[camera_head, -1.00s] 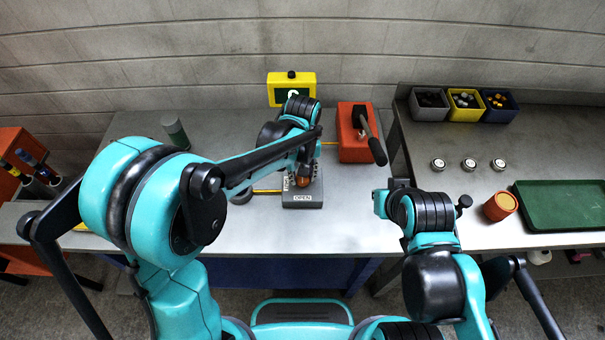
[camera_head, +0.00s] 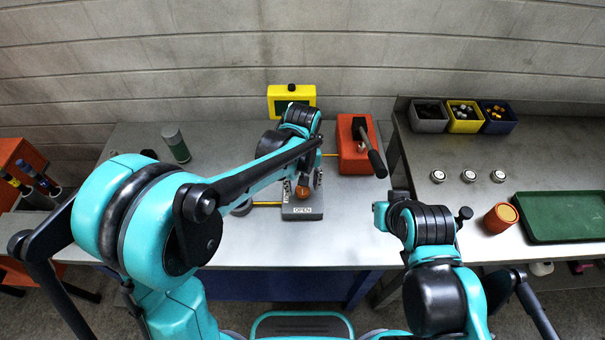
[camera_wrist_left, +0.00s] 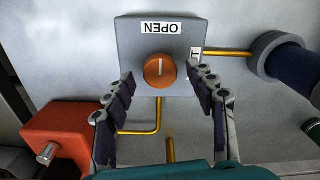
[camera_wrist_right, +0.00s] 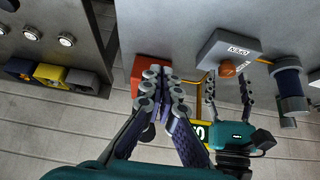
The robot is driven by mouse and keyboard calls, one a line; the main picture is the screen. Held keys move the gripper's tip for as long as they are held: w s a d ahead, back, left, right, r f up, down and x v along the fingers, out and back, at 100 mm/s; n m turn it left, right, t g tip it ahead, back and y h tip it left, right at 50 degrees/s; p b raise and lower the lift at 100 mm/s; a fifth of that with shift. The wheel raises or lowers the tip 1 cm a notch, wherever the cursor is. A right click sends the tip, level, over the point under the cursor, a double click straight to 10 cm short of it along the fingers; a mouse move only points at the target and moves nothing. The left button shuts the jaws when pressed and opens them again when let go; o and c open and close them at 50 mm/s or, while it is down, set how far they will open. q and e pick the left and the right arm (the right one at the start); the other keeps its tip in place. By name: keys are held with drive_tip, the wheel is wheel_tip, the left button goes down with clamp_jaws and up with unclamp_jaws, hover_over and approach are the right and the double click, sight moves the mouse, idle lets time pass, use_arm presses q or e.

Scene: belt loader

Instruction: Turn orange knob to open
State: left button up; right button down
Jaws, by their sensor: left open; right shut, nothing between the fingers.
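The orange knob (camera_wrist_left: 160,71) sits on a grey block (camera_wrist_left: 135,50) with an OPEN label (camera_wrist_left: 161,28). Its pale mark runs straight toward the OPEN label. A second label at the block's side is partly covered by a finger. In the head view the knob (camera_head: 303,193) shows just in front of my left gripper (camera_head: 303,185). My left gripper (camera_wrist_left: 160,84) is open, with one finger on each side of the knob and gaps visible between them. My right gripper (camera_wrist_right: 164,78) is shut and empty, apart from the block (camera_wrist_right: 222,50).
A red box (camera_head: 352,155) with a black-handled lever (camera_head: 366,145) stands right of the block. Yellow pipes (camera_wrist_left: 228,53) run from the block. A yellow-framed panel (camera_head: 291,99) stands behind. The right bench holds bins, small round pieces, an orange cup (camera_head: 500,218) and a green tray (camera_head: 565,215).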

sight(302, 189)
use_arm(q)
wheel_tip(302, 189, up, 11)
idle(0.3)
idle(0.4)
drive_tip(key=s+a+f+m+t+b, duration=0.1)
drive_tip(key=s+a+f+t+b, duration=0.1)
drive_tip(key=s+a, duration=0.4)
drive_tip(key=s+a+f+m+t+b, duration=0.1)
drive_tip(key=s+a+f+t+b, duration=0.2)
drive_tip(key=a, duration=0.9)
drive_tip(key=s+f+t, duration=0.1)
drive_tip(key=s+t, duration=0.1)
drive_tip(key=s, duration=0.1)
drive_tip(key=shift+s+f+m, duration=0.25)
drive_tip(key=shift+s+m, duration=0.1)
drive_tip(key=shift+m, duration=0.05)
